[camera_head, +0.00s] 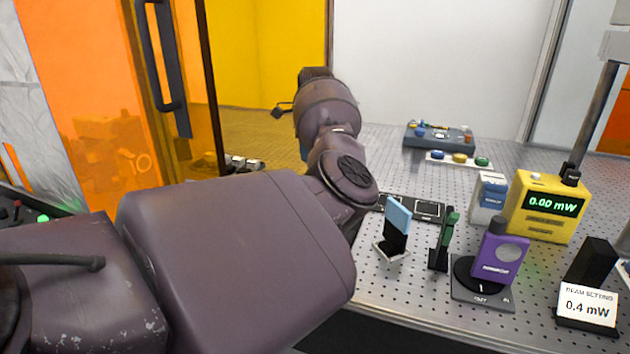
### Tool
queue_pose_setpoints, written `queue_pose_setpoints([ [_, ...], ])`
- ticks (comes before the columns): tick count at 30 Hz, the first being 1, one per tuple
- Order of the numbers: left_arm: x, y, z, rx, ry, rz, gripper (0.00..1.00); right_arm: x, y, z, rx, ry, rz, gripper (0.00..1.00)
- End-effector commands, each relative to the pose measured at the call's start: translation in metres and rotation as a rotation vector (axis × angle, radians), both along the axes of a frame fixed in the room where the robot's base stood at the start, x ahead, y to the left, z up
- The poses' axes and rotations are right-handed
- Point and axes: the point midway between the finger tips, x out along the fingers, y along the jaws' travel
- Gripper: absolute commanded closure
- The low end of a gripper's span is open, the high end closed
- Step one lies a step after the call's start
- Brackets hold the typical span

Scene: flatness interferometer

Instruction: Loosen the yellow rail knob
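My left arm comes in from the left and reaches forward over the perforated table (400,290). Its wrist is near the middle of the view, and no gripper fingers can be made out there. My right gripper is not in view. A small yellow round cap (460,157) sits between a blue cap (437,155) and a green cap (482,161) on a white strip at the back of the table. I cannot tell whether it is the rail knob. My arm hides part of the table, and no other yellow knob is visible. The yellow cap is clear of my arm.
A grey box with coloured parts (440,134) stands behind the caps. At right are a yellow meter reading 0.00 mW (547,206), a purple device (499,258), a light-blue plate (398,215), a green-topped post (446,240) and a 0.4 mW sign (588,306). An orange panel stands left.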

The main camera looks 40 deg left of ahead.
Motion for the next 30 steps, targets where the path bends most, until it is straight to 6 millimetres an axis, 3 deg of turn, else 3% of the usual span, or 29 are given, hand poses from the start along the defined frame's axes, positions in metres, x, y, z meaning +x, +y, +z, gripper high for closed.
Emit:
queue_pose_setpoints([
  [9, -0.002, 0.0, -0.056, -0.001, 0.004, 0.0, 0.43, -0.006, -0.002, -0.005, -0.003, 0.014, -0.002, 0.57],
  [15, -0.002, 0.0, -0.079, 0.0, 0.002, 0.0, 0.43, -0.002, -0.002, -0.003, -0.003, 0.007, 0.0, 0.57],
  [29, -0.002, 0.0, -0.088, -0.001, 0.001, 0.0, 0.43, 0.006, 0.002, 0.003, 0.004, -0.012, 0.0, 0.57],
  [30, -0.002, 0.0, -0.088, -0.001, 0.001, 0.0, 0.49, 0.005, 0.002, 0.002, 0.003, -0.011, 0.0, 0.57],
])
